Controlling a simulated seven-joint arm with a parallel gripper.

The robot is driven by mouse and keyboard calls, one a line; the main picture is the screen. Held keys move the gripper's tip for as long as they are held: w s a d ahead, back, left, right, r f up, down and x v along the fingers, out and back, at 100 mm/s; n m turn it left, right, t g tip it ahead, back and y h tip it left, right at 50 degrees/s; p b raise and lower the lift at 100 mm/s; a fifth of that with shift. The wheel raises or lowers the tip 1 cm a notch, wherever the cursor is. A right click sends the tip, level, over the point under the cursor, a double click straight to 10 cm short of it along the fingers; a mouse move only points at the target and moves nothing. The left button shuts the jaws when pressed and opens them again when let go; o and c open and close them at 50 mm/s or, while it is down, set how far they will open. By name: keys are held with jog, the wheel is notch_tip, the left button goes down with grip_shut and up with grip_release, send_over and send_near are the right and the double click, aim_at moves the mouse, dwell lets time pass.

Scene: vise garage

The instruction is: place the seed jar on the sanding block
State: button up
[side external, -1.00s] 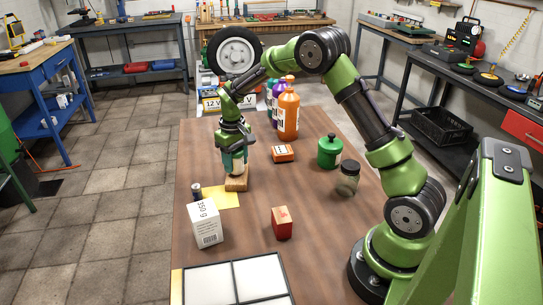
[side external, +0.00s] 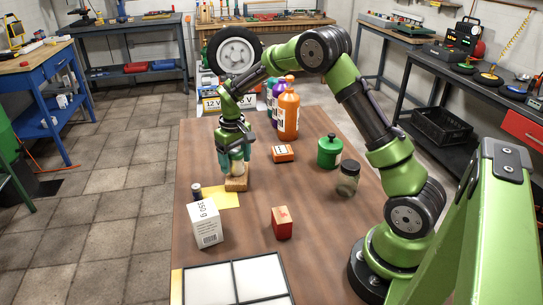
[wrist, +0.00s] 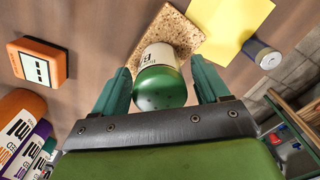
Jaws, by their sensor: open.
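The seed jar (wrist: 160,78), white with a dark green lid dotted with small holes, stands on the tan, speckled sanding block (wrist: 180,32) in the wrist view. The block (side external: 236,185) also shows on the brown table in the side view. My gripper (wrist: 160,68) is open, with one teal finger on each side of the jar and a visible gap on both sides. In the side view my gripper (side external: 236,162) is low over the block, and its fingers partly hide the jar.
A yellow sheet (side external: 222,198), a small dark cylinder (side external: 196,192) and a white box (side external: 205,224) are near the block. An orange box (side external: 283,153), green canister (side external: 329,152), glass jar (side external: 348,178) and red block (side external: 281,223) stand to the right. Bottles (side external: 288,112) stand behind.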

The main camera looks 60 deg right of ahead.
aim_at(235, 151)
notch_tip(235, 151, up, 10)
jog(key=shift+r, duration=0.1)
jog(key=shift+a+r, duration=0.1)
jog(key=shift+r, duration=0.55)
jog(key=s+a+r+m+t+y, duration=0.1)
jog(key=s+a+r+t, duration=0.2)
jog(key=s+a+r, duration=0.35)
jog(key=s+a+r+t, duration=0.2)
jog(key=s+a+r, duration=0.15)
jog(key=s, duration=0.65)
jog(key=s+a+f+t+y, duration=0.1)
jog(key=s+a+f+t, duration=0.1)
jog(key=s, duration=0.5)
jog(key=shift+s+a+m, duration=0.2)
jog(key=shift+s+m, duration=0.1)
jog(key=shift+m, duration=0.1)
